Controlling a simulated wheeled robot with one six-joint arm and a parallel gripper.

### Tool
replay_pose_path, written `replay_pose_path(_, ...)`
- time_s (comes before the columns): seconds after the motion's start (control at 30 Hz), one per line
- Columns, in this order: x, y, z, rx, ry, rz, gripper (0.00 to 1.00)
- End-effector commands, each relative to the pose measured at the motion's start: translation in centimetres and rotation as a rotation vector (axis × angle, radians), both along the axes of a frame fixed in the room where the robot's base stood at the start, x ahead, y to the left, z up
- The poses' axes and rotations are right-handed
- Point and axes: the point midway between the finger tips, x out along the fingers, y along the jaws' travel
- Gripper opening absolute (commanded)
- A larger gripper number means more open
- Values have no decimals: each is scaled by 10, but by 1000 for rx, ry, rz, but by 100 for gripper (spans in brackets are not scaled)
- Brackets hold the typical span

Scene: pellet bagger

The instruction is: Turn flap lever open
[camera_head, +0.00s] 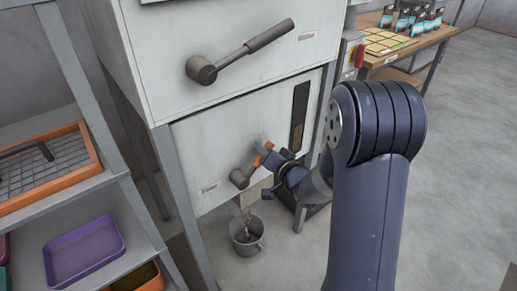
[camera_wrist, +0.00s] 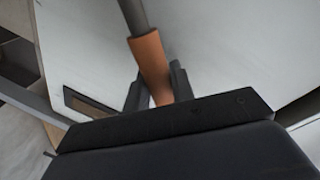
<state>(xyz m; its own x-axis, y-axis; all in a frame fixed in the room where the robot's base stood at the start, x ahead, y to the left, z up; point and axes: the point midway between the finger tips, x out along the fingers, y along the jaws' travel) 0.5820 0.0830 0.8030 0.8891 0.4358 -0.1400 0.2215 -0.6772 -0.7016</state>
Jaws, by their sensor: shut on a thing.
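The flap lever (camera_head: 239,178) is the lower lever on the pale front panel of the machine. Its grey hub is at the lower left and its arm slants up to the right. My gripper (camera_head: 269,159) is at the upper end of this lever. In the wrist view the lever's orange grip (camera_wrist: 151,58) lies between the two dark fingers, which are shut on it. The grey rod of the lever (camera_wrist: 133,16) runs out beyond the grip. The fingers hide part of the grip.
A larger grey lever (camera_head: 240,54) sits on the upper panel. A metal bucket (camera_head: 247,236) stands on the floor below the flap lever. A shelf with a purple tray (camera_head: 84,249) is at the left. Floor at the right is clear.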

Motion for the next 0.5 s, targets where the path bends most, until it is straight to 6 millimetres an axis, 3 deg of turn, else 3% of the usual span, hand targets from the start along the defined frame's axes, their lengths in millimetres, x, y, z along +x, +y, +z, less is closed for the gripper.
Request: replay_pose_path(0.5, 12, -18, -29, 256, 172, -1, 0)
